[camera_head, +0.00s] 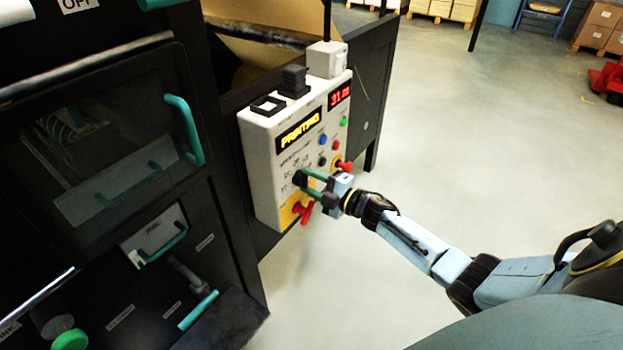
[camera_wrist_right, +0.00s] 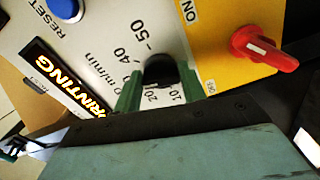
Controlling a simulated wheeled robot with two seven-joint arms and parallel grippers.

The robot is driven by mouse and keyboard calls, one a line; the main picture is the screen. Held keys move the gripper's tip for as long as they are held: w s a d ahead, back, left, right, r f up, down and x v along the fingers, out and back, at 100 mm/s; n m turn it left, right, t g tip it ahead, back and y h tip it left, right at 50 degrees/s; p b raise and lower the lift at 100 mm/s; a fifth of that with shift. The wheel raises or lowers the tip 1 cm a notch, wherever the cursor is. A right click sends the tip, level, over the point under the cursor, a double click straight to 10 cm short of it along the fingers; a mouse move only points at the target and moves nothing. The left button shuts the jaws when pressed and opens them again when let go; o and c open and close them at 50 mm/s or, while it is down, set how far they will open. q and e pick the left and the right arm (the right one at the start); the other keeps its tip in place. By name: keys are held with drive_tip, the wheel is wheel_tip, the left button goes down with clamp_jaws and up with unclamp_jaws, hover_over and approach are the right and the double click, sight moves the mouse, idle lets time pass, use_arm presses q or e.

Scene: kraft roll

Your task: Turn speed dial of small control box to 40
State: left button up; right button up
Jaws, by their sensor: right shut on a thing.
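The small control box (camera_head: 262,165) is a white box on the front of the dark machine, with a lit "PRINTING" display (camera_head: 299,129) and a red display (camera_head: 339,96) that seems to read 31. Its speed dial (camera_wrist_right: 159,71) is a black knob, with 50, 40 and lower numbers printed around it and m/min beside it. My right gripper (camera_wrist_right: 157,88) is shut on the dial, one green finger on each side. The dial's pointer is hidden, so its setting cannot be read. In the head view the right gripper (camera_head: 307,182) reaches the box from the right. My left gripper is not in view.
A red rotary switch (camera_wrist_right: 263,48) on a yellow plate is close to the dial. Blue, red and green buttons sit higher on the panel. The machine's teal-handled drawers (camera_head: 165,245) stand at left. Open floor (camera_head: 440,150) lies to the right.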

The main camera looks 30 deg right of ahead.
drive_tip(key=m+p, duration=0.1)
drive_tip(key=m, duration=0.3)
drive_tip(key=shift+f, duration=0.1)
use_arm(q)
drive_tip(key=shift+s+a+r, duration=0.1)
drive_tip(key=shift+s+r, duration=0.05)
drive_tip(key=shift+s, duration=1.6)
use_arm(e)
drive_tip(key=shift+m, duration=1.2)
drive_tip(key=o, duration=1)
use_arm(q)
drive_tip(key=shift+p, duration=0.3)
